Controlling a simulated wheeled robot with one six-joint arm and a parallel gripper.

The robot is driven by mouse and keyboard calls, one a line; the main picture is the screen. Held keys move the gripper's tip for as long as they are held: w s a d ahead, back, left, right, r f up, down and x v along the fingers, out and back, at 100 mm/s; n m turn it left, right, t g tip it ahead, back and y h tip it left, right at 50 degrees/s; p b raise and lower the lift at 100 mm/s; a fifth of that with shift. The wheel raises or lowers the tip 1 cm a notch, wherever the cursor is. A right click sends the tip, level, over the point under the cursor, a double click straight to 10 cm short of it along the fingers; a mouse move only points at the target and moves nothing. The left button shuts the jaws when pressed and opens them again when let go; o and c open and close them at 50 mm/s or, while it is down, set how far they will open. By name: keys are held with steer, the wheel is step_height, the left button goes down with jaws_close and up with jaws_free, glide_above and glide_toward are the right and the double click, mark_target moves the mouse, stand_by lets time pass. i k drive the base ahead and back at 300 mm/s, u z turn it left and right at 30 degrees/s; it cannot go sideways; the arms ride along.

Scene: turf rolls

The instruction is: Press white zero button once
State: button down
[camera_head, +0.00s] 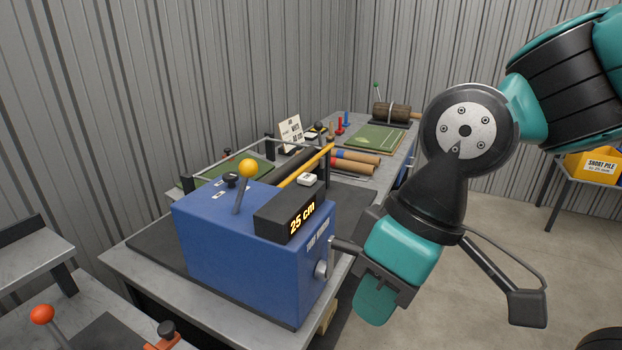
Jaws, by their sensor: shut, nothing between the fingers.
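The white zero button (308,179) is a small pale block on top of the black display box (290,213), which reads "25 cm". The display box sits on the blue turf machine (240,245), near its right edge. My gripper (343,244) is just right of the machine, lower than the button and apart from it in the picture. Its narrow fingers point left toward the machine's side and appear shut and empty. Whether the fingertips touch the machine is unclear. The button is in plain view with nothing over it.
A yellow bar (306,166) runs behind the button. Open floor is at right.

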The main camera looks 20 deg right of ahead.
mark_target(308, 180)
steer(key=k, duration=1.25)
steer(key=u, duration=0.45)
steer(key=i, duration=1.55)
steer(key=z, duration=0.75)
